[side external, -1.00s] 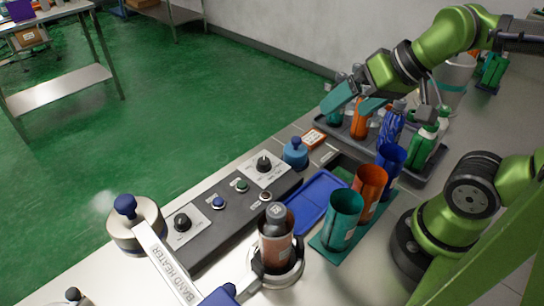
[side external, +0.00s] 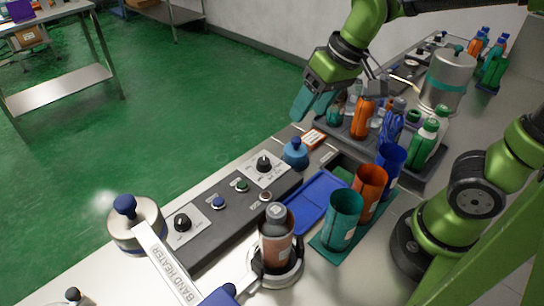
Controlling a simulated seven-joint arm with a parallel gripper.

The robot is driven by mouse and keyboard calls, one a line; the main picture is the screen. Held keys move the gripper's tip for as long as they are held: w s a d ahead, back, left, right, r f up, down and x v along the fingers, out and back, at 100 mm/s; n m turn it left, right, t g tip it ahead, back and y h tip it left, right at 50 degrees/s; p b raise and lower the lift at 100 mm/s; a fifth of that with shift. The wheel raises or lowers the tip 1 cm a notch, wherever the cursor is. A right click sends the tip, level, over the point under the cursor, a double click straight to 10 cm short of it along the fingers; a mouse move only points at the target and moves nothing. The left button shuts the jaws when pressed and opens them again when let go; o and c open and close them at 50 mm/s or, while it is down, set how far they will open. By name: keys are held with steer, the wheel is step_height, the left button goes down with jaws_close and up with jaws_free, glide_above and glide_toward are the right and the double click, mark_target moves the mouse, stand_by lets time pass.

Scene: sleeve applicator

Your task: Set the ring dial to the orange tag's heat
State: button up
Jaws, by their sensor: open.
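A dark control panel (side external: 232,212) carries two black knobs on white plates. One knob (side external: 264,163) is at its far end and the other knob (side external: 182,222) is at its near end. I cannot read the marks, nor tell which is the ring dial. An orange-edged tag (side external: 313,138) lies flat beyond the panel's far end; its print is too small to read. My gripper (side external: 312,106), with teal fingers, is open and empty, above and beyond the tag and far knob, apart from both.
A blue-capped jar (side external: 295,153) stands between tag and panel. A bottle stands in a round ring (side external: 284,283); teal (side external: 342,217), orange (side external: 369,190) and blue cups (side external: 390,163) stand to its right. A dark tray (side external: 428,157) holds several bottles. A band heater (side external: 172,268) is at front left.

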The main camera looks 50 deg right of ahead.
mark_target(264, 160)
steer(key=w+a+f+n+g+h, duration=0.1)
steer(key=w+a+n+g, duration=0.1)
steer(key=w+n, duration=0.3)
steer(key=w+a+f+n+g+h, duration=0.1)
steer(key=w+f+n+g, duration=0.1)
steer(key=w+n, duration=0.35)
steer(key=shift+m, duration=0.25)
step_height(264, 160, down, 16)
steer(key=shift+r, duration=0.15)
steer(key=c, duration=1)
steer(key=shift+c, duration=0.2)
